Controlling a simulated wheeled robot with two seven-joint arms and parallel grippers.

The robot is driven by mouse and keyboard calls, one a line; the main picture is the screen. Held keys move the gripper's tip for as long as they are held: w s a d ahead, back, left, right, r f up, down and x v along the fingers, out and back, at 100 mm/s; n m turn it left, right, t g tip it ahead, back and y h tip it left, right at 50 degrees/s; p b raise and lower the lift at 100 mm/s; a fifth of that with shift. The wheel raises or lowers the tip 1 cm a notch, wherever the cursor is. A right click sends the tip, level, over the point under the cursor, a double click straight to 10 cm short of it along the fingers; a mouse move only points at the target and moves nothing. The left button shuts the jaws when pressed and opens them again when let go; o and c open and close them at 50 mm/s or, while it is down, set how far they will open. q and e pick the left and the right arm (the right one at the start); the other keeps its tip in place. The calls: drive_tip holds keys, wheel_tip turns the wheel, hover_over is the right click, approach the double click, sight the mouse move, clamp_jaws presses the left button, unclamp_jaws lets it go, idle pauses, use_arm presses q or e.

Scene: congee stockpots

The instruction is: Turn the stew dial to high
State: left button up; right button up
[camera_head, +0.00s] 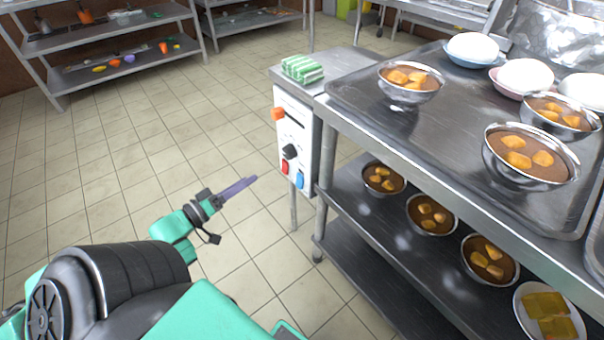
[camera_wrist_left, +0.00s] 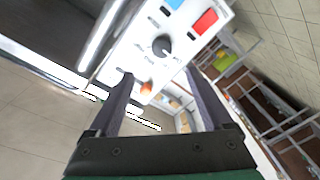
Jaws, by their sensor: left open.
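A white control panel (camera_head: 296,130) on the side of a steel counter carries a round black dial (camera_head: 289,152), with small marks too blurred to read. The dial also shows in the left wrist view (camera_wrist_left: 162,45), a little beyond the fingertips. An orange knob (camera_head: 278,114) sits at the panel's upper left, and a red switch (camera_head: 285,167) and a blue switch (camera_head: 299,179) sit below the dial. My left gripper (camera_head: 254,179) is in front of and left of the panel, apart from it. Its fingers are open and empty in the left wrist view (camera_wrist_left: 160,76). My right gripper is out of view.
A green-and-white striped cloth stack (camera_head: 302,69) lies on top of the panel unit. At right a steel table (camera_head: 350,98) holds several bowls of stew, with more on its lower shelf (camera_head: 345,225). The tiled floor (camera_head: 150,130) at left is clear.

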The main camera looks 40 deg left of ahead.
use_arm(q)
drive_tip(key=b, duration=0.3)
approach(286, 154)
drive_tip(key=w, duration=0.3)
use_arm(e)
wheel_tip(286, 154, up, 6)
use_arm(q)
drive_tip(key=w, duration=0.2)
drive_tip(key=w+d+b, duration=0.1)
drive_tip(key=w, duration=0.1)
drive_tip(key=shift+w+d+f, duration=0.1)
drive_tip(key=shift+w+f, duration=0.05)
drive_tip(key=shift+f, duration=0.1)
drive_tip(key=shift+w+d+r, duration=0.1)
drive_tip(key=shift+w+r, duration=0.05)
drive_tip(key=shift+w, duration=0.2)
clamp_jaws()
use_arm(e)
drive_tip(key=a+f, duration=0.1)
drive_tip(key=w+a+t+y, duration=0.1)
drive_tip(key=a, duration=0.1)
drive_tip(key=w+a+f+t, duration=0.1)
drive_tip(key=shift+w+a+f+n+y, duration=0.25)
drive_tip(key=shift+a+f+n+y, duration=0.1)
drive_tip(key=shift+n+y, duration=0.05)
